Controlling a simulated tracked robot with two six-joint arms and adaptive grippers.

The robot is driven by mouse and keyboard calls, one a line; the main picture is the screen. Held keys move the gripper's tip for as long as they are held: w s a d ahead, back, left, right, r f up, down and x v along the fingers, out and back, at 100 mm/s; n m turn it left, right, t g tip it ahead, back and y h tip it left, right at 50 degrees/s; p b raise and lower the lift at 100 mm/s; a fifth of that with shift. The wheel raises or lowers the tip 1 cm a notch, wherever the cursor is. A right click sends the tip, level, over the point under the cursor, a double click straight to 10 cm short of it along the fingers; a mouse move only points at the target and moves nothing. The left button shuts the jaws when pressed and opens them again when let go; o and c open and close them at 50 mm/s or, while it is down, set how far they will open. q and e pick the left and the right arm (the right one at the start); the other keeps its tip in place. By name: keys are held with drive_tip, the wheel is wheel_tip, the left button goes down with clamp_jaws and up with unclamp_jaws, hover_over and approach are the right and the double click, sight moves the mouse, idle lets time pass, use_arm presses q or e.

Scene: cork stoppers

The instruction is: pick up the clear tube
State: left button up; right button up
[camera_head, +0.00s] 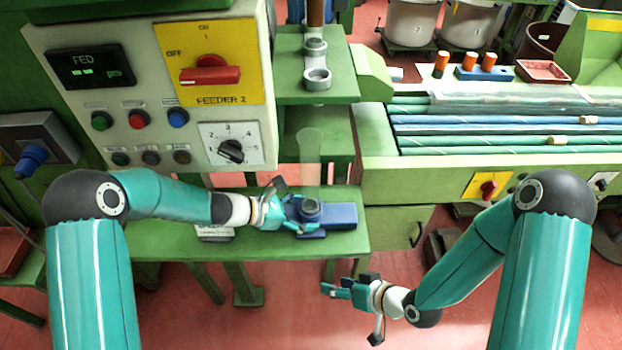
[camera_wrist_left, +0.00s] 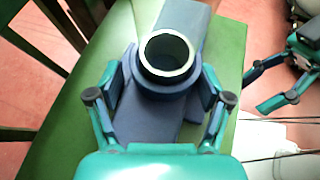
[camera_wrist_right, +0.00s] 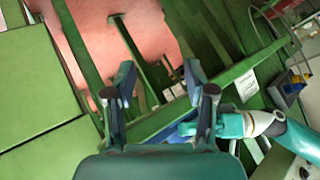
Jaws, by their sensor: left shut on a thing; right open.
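The clear tube (camera_head: 311,160) stands upright, faint and see-through, above a dark round collar (camera_head: 311,208) on a blue base (camera_head: 340,215) on the green bench. In the left wrist view I look down on the collar (camera_wrist_left: 167,80) and its pale rim; the tube wall does not show clearly there. My left gripper (camera_head: 293,208) is shut, a finger on each side of the collar at the tube's foot, low on the bench. My right gripper (camera_head: 345,300) is open and empty, lower and to the right, in front of the bench. Its spread fingers show in the right wrist view (camera_wrist_right: 160,85).
A control panel (camera_head: 150,90) with a red switch stands behind my left arm. A green shelf (camera_head: 290,88) with grey rings overhangs behind the tube. A trough of long rods (camera_head: 490,128) lies to the right. The floor before the bench is clear.

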drive_tip(key=w+a+r+n+t+y, duration=0.2)
drive_tip(key=a+r+n+y, duration=0.15)
drive_tip(key=r, duration=0.45)
drive_tip(key=n+t+y, duration=0.1)
drive_tip(key=n+t, duration=0.1)
drive_tip(key=t, duration=0.3)
approach(317, 183)
drive_tip(key=shift+n, duration=0.25)
drive_tip(key=x, duration=0.5)
drive_tip(key=shift+w+a, duration=0.1)
drive_tip(key=shift+a, duration=0.25)
drive_tip(key=shift+x, duration=3.2)
drive_tip(key=shift+w+d, duration=0.1)
drive_tip(key=shift+d, duration=0.1)
drive_tip(key=c, duration=1)
